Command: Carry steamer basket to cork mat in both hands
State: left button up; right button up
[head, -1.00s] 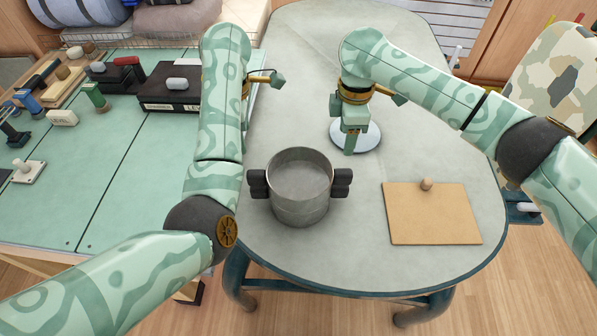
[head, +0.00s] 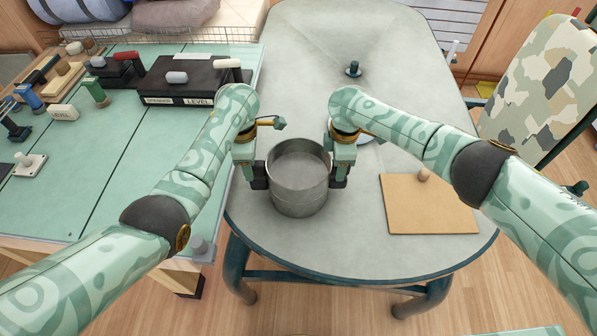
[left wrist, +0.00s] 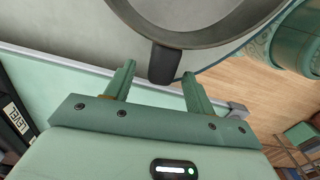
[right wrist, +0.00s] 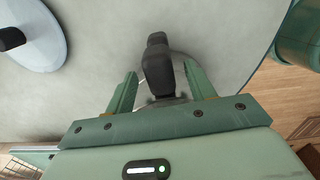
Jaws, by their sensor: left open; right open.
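The steamer basket (head: 298,190), a round grey metal pot with two black side handles, stands upright on the grey table. My left gripper (head: 254,181) is open at its left handle; in the left wrist view that black handle (left wrist: 165,62) lies between the spread fingers (left wrist: 158,88). My right gripper (head: 341,180) is open at the right handle; in the right wrist view that handle (right wrist: 157,70) lies between the fingers (right wrist: 160,90). The basket also shows in the left wrist view (left wrist: 215,45). The tan cork mat (head: 428,212) lies flat to the right of the basket.
A small wooden knob (head: 424,175) is at the mat's back edge. A pale round disc (right wrist: 38,45) lies behind my right gripper, mostly hidden in the head view. A dark knob-like object (head: 353,69) stands further back. A green workbench (head: 120,160) with tools adjoins on the left.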

pick_arm(q)
jog(key=shift+f, duration=1.45)
pick_arm(e)
jog(key=shift+f, duration=1.4)
pick_arm(q)
grip_shut()
pick_arm(e)
grip_shut()
